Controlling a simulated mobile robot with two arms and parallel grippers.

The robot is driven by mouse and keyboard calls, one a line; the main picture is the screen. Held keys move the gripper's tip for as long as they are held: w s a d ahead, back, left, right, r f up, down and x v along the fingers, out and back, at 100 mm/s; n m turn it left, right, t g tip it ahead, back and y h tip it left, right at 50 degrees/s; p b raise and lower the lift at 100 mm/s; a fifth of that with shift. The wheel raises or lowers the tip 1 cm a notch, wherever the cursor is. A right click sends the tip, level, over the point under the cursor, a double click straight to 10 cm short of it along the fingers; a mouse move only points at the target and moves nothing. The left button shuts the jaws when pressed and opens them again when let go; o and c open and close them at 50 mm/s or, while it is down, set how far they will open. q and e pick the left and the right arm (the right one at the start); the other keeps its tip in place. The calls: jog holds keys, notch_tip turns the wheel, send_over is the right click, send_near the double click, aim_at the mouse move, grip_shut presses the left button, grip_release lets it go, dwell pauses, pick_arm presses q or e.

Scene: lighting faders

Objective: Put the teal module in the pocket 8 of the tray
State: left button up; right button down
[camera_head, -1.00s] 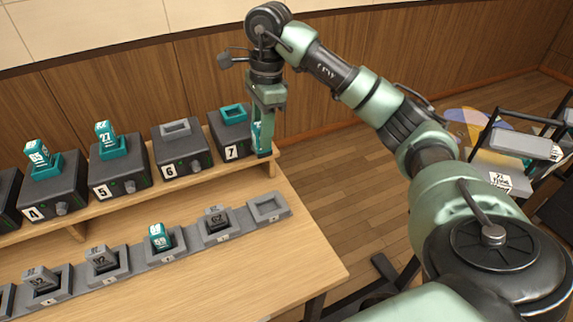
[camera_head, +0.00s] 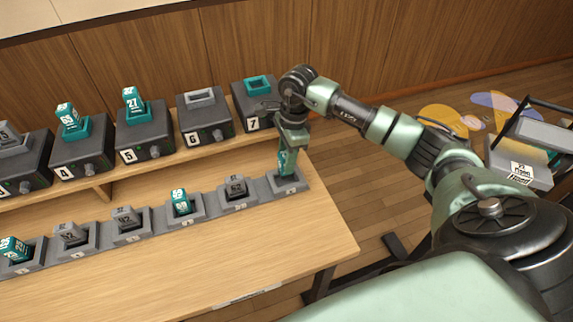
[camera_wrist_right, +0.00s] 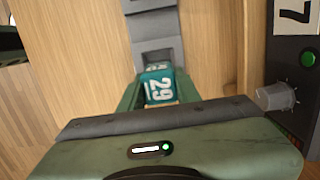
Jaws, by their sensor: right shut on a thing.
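My right gripper (camera_head: 288,158) is shut on a teal module (camera_head: 286,163) and holds it upright at the right end pocket of the grey tray (camera_head: 301,184). The module's lower end is at the pocket opening; I cannot tell how deep it sits. The pocket under the module is mostly hidden, and the pocket numbers are too small to read. My left gripper is not in view.
Other tray pockets hold a teal module (camera_head: 181,203) and several grey modules, one (camera_head: 236,187) in the neighbouring pocket. Behind, a raised shelf carries black numbered boxes, with box 7 (camera_head: 252,108) close to my right gripper. The table front (camera_head: 250,250) is clear.

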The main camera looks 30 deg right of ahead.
notch_tip(320, 180, down, 3)
jog(key=shift+f, duration=0.2)
jog(key=shift+f, duration=0.2)
jog(key=c, duration=1)
grip_release()
jog(key=shift+r, duration=0.1)
